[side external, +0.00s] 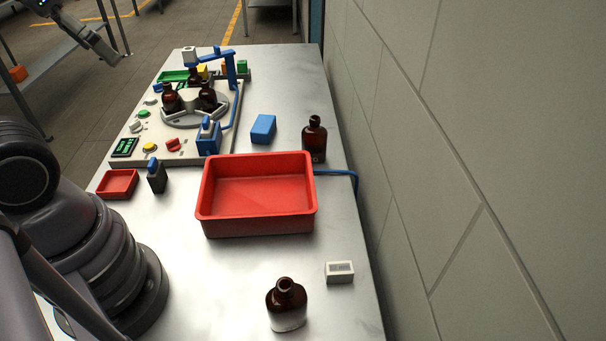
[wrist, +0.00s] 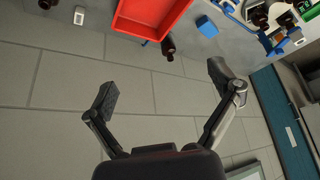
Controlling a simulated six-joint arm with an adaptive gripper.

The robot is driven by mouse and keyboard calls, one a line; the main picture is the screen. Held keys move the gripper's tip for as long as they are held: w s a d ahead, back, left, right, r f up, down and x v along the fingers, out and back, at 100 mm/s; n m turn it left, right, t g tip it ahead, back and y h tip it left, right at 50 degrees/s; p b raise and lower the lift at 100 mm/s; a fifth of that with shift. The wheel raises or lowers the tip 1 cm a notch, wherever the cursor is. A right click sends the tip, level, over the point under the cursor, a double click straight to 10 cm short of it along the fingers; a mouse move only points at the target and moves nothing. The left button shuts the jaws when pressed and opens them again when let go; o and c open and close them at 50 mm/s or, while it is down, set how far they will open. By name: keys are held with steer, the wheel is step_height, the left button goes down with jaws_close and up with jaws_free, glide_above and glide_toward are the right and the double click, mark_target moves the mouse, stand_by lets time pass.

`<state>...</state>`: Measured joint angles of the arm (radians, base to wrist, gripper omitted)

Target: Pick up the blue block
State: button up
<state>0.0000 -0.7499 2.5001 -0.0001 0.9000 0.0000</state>
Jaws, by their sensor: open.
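The blue block (side external: 263,128) lies on the metal table in the side view, just behind the large red tray and left of an amber bottle. It also shows near the top of the wrist view (wrist: 207,27), right of the red tray. My gripper (wrist: 162,88) is open in the wrist view, with nothing between its spread fingers. The block is beyond the fingertips, above the right one in the picture. In the side view I cannot make out my gripper for certain.
The large red tray (side external: 257,222) is empty. Amber bottles stand behind it (side external: 314,140) and in front (side external: 287,305), near a small white box (side external: 340,272). A machine with bottles (side external: 130,152) stands left of the block. A wall (side external: 480,170) runs along the table's right side.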

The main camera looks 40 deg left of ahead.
mark_target(263, 123)
steer(key=w+a+f+m+g+y, duration=0.2)
steer(key=w+a+m+g+y, duration=0.1)
steer(key=w+a+y, duration=0.4)
steer(key=w+a+f+m+g+y, duration=0.2)
steer(key=w+a+m, duration=0.15)
steer(key=a, duration=0.45)
steer(key=w+a+f+m+t+y, duration=0.1)
steer(key=w+a+f+m+y, duration=0.15)
steer(key=w, duration=0.35)
steer(key=w+a+f+m+t+y, duration=0.1)
steer(key=w+a+f+m+y, duration=0.1)
steer(key=w+f+m, duration=0.3)
steer(key=w+f+m+t, duration=0.5)
steer(key=w+f+m, duration=0.3)
steer(key=w+f, duration=0.2)
steer(key=w+d+f+m+t+h, duration=0.1)
steer(key=d+f+m+h, duration=0.1)
steer(key=f, duration=0.3)
steer(key=w+d+f+m+t+h, duration=0.1)
steer(key=d+f+m+h, duration=0.1)
steer(key=f, duration=0.3)
steer(key=w+d+f+m+t+h, duration=0.1)
steer(key=d+f+m+h, duration=0.1)
steer(key=f, duration=0.3)
steer(key=shift+w+f+m+t, duration=0.1)
steer(key=shift+f+m+t, duration=0.3)
steer(key=shift+m, duration=0.3)
steer(key=x, duration=0.7)
steer(key=shift+w, duration=0.1)
steer(key=c, duration=1.3)
